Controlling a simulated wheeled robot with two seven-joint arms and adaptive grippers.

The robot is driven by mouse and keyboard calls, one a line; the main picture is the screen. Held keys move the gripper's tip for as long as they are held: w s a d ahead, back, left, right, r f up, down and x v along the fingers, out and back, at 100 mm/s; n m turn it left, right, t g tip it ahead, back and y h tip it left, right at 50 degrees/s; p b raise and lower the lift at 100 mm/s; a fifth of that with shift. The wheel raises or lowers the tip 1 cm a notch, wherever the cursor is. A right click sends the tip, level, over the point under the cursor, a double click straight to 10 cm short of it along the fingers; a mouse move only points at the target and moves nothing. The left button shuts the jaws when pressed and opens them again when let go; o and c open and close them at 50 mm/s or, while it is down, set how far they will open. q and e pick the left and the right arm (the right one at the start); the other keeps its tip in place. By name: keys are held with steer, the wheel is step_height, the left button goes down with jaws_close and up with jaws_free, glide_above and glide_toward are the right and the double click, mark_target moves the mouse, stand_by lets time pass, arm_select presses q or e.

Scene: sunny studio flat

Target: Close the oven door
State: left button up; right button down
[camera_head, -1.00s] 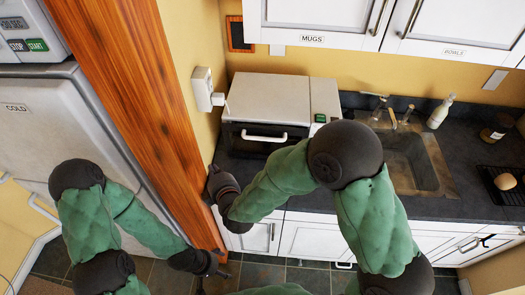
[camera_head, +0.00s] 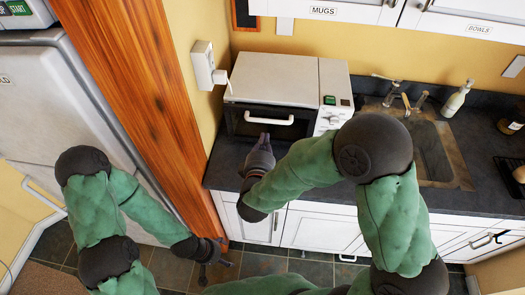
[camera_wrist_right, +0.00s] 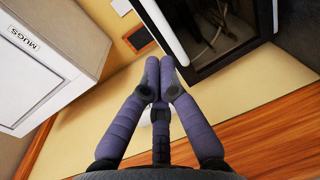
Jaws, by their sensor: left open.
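The oven (camera_head: 275,78) is a small white box on the dark counter, against the back wall. Its dark front door carries a white bar handle (camera_head: 269,119); how far the door stands open is hard to tell from above. My right gripper (camera_head: 264,143) is just in front of the door, below the handle, fingers pointing at the oven. In the right wrist view its purple fingers (camera_wrist_right: 159,72) are together with nothing seen between them, and the oven's dark front (camera_wrist_right: 220,32) is beyond them. My left gripper (camera_head: 216,254) is low, open and empty, near the wooden post.
A wooden post (camera_head: 140,110) and a wall switch box (camera_head: 204,62) stand left of the oven. A sink (camera_head: 435,155) and soap bottle (camera_head: 456,98) are to the right. Wall cupboards (camera_head: 345,8) hang above. White lower cupboards (camera_head: 318,230) are under the counter.

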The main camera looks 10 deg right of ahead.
mark_target(268, 120)
arm_select(q)
steer(key=shift+f+b, duration=0.35)
steer(key=shift+f, duration=0.05)
arm_select(e)
steer(key=x, duration=0.6)
steer(key=shift+w+d, duration=0.1)
steer(key=shift+w, duration=0.25)
steer(key=p, duration=0.1)
steer(key=w+r+p, duration=0.1)
steer(key=p, duration=0.1)
steer(key=shift+w+d+g, duration=0.25)
steer(key=shift+g, duration=0.15)
steer(key=shift+w+d+p, duration=0.1)
steer(key=shift+w+p, duration=0.2)
steer(key=shift+p, duration=0.55)
arm_select(q)
step_height(268, 120, up, 5)
steer(key=shift+f, duration=0.15)
steer(key=shift+s, duration=0.1)
